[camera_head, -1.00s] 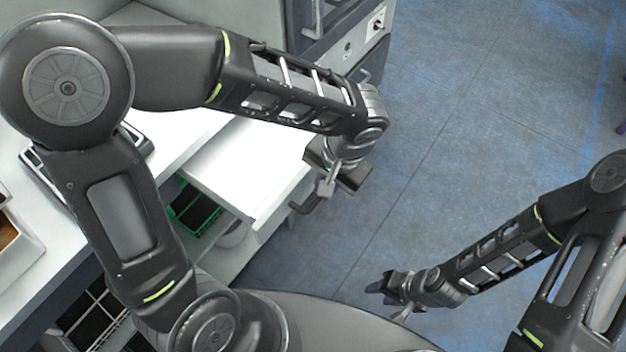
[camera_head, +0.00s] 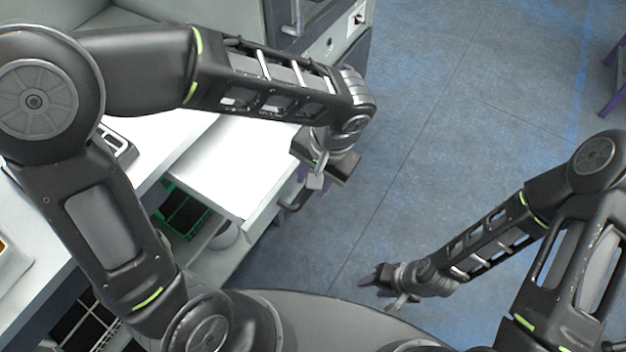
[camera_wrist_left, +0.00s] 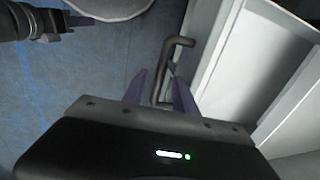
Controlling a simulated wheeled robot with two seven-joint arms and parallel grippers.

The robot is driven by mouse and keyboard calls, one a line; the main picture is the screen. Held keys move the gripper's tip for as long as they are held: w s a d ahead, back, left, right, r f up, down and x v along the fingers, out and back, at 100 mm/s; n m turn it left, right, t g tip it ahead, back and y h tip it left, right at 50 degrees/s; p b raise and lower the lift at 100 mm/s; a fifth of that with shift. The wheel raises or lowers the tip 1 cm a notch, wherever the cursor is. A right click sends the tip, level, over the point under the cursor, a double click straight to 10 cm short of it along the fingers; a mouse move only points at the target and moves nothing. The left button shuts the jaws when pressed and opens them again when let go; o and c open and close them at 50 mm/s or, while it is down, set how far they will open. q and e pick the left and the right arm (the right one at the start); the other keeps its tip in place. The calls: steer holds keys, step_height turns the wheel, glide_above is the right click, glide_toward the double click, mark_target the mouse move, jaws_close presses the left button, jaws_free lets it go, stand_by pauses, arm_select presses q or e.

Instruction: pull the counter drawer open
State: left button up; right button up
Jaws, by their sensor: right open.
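A white counter section (camera_head: 235,160) juts out toward the floor, with a dark bar handle (camera_head: 297,198) at its right face. I cannot tell from the head view how far the drawer is out. My left gripper (camera_head: 312,182) is at this handle, partly hidden by its own wrist. In the left wrist view the bent handle (camera_wrist_left: 172,62) reaches down between the two purple fingers of my left gripper (camera_wrist_left: 160,88), which stand apart on either side of it. White panels (camera_wrist_left: 240,75) are to its right. My right gripper (camera_head: 376,282) is open and empty over the floor.
A green crate (camera_head: 183,212) stands below the counter, beside a pale round thing (camera_head: 226,235). A grey cabinet (camera_head: 330,50) stands at the back. Blue-grey floor (camera_head: 450,120) is clear to the right, with a purple-legged object (camera_head: 612,85) at the edge.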

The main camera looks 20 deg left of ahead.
arm_select(q)
step_height(320, 180, up, 6)
steer(key=d, duration=0.1)
steer(key=shift+s+r, duration=0.15)
steer(key=shift+s, duration=0.05)
steer(key=shift+d, duration=0.1)
stand_by(0.4)
